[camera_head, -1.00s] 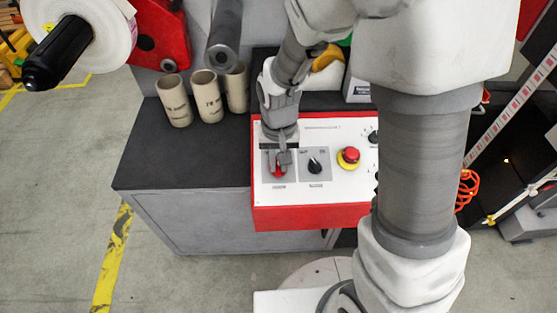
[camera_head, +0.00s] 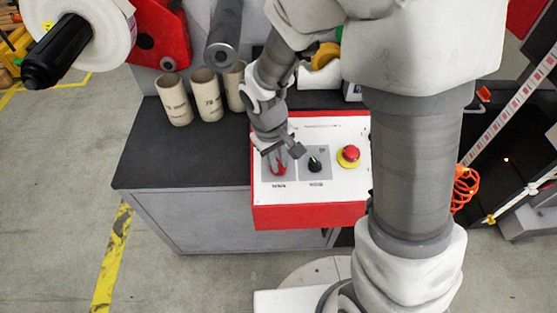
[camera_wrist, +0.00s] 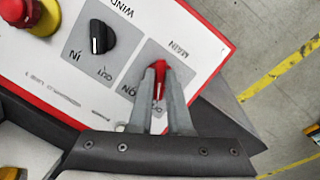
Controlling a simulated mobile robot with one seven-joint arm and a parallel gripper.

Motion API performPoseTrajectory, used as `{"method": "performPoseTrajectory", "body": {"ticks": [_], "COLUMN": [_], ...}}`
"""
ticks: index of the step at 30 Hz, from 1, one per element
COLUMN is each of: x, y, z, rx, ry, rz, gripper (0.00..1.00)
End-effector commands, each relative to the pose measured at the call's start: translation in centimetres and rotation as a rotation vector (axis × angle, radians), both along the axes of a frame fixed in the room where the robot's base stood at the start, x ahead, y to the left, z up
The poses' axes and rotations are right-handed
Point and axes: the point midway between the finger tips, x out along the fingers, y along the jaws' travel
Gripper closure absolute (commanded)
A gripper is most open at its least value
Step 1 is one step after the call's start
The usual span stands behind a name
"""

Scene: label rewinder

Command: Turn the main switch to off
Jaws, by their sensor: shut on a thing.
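The main switch is a red knob (camera_wrist: 159,78) on a grey plate marked MAIN on the white panel face (camera_head: 340,185). My gripper (camera_wrist: 160,78) is shut on this knob, with one finger on each side of it. In the head view the main switch (camera_head: 278,167) shows at the panel's left, partly hidden by my gripper (camera_head: 277,163). In the wrist view the panel lettering and the fingers stand at a slant to each other. The fingers cover part of the plate's position labels.
A black selector knob (camera_head: 314,164) sits just right of the main switch. Beyond it is a red emergency button (camera_head: 349,154) on a yellow ring. Several cardboard cores (camera_head: 208,95) stand on the dark worktop (camera_head: 150,155) at left.

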Motion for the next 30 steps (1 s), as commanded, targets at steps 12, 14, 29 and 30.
{"method": "performPoseTrajectory", "body": {"ticks": [12,14,29,30], "x": [0.0,0.0,0.0,0.0], "y": [0.0,0.0,0.2,0.3], "z": [0.0,0.0,1.4,2.0], "rx": [-0.002,-0.002,0.000,0.000], "ry": [-0.001,-0.001,-0.004,-0.005], "rz": [0.007,0.006,0.005,0.005], "gripper": [0.75,0.64,0.54,0.54]}}
